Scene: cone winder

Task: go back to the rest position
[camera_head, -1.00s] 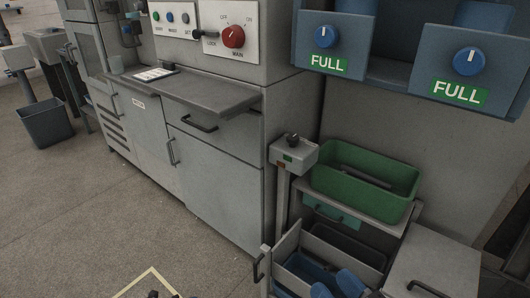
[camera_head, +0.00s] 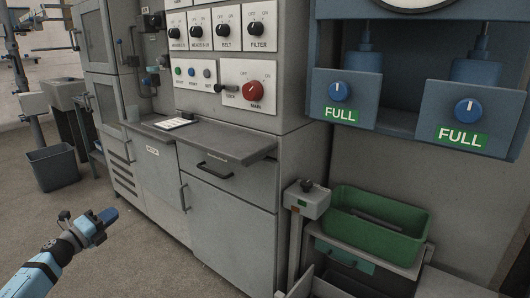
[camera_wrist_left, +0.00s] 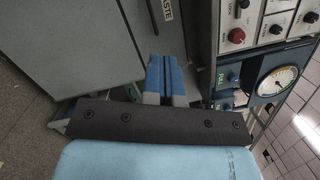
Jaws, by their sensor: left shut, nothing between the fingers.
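My left gripper (camera_head: 110,216) comes in from the lower left of the head view, on a light blue arm. It is over the open floor, in front of the grey cabinet and apart from it. In the left wrist view its blue fingers (camera_wrist_left: 166,78) lie side by side, shut and empty. My right gripper is in neither view.
A grey cabinet (camera_head: 230,218) with a ledge and a red main knob (camera_head: 252,91) stands ahead. A green bin (camera_head: 375,222) sits at the lower right, below blue units marked FULL (camera_head: 462,136). A dark waste bin (camera_head: 54,166) stands at the far left. The floor (camera_head: 130,268) at lower left is clear.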

